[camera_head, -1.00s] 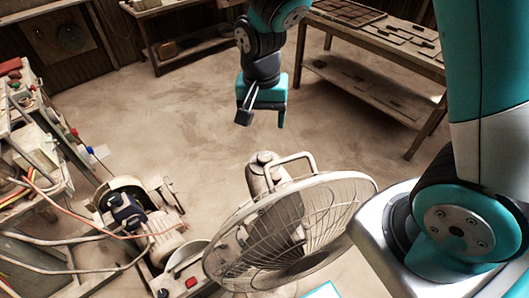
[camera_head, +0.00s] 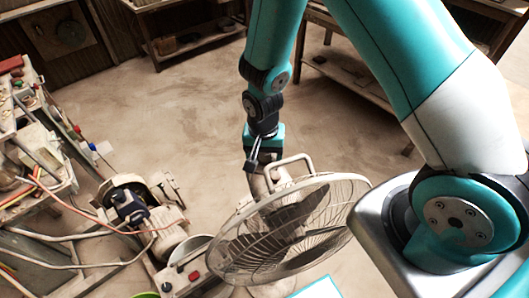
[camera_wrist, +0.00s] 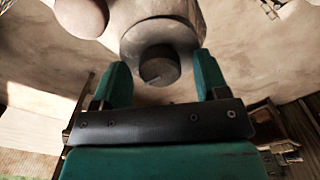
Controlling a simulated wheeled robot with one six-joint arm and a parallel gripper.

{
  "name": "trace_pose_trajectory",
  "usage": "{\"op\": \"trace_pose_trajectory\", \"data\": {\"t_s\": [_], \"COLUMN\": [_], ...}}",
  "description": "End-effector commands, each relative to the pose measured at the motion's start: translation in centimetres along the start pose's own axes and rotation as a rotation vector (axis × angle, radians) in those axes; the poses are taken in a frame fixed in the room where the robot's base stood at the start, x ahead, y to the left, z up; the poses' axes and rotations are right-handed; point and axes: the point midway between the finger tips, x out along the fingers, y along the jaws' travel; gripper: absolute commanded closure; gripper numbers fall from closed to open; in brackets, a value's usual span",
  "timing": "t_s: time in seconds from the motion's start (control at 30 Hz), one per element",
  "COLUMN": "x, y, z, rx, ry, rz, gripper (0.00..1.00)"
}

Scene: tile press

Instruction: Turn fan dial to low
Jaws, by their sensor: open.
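The fan (camera_head: 290,235) stands low in the centre of the head view, with a round wire grille, a carrying handle and a pale motor housing behind the grille. In the wrist view, a dark round dial (camera_wrist: 160,69) sits on the end of a pale cylindrical housing (camera_wrist: 160,38). My gripper (camera_wrist: 160,65) is open, its teal fingers on either side of the dial with a visible gap on both sides. In the head view my gripper (camera_head: 254,166) is at the back of the fan, and the dial is hidden. I cannot read the dial's setting.
A motor-driven machine (camera_head: 135,215) with cables stands left of the fan, near a box with a red button (camera_head: 194,276). A cluttered bench (camera_head: 30,135) is at the far left. A wooden shelf table (camera_head: 345,70) is behind my arm. Open floor (camera_head: 170,120) lies behind the fan.

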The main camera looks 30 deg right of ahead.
Motion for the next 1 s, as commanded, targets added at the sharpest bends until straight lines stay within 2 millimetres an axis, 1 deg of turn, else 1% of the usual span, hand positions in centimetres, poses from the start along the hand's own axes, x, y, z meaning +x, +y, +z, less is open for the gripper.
{"op": "trace_pose_trajectory", "data": {"t_s": [0.03,0.23,0.27,0.47,0.63,0.77,1.0], "x": [-0.01,-0.03,-0.04,-0.03,0.02,0.07,0.08], "y": [-0.01,-0.01,-0.01,-0.01,-0.03,-0.04,-0.07], "z": [0.0,0.0,0.0,-0.01,-0.02,-0.03,-0.02], "rx": [0.0,0.0,0.0,-0.011,-0.062,-0.138,-0.336], "ry": [0.0,0.0,0.0,0.0,0.0,0.0,0.0], "rz": [0.0,0.0,0.0,0.0,-0.004,-0.007,-0.018], "gripper": [0.35,0.81,0.82,0.82,0.82,0.82,0.82]}}
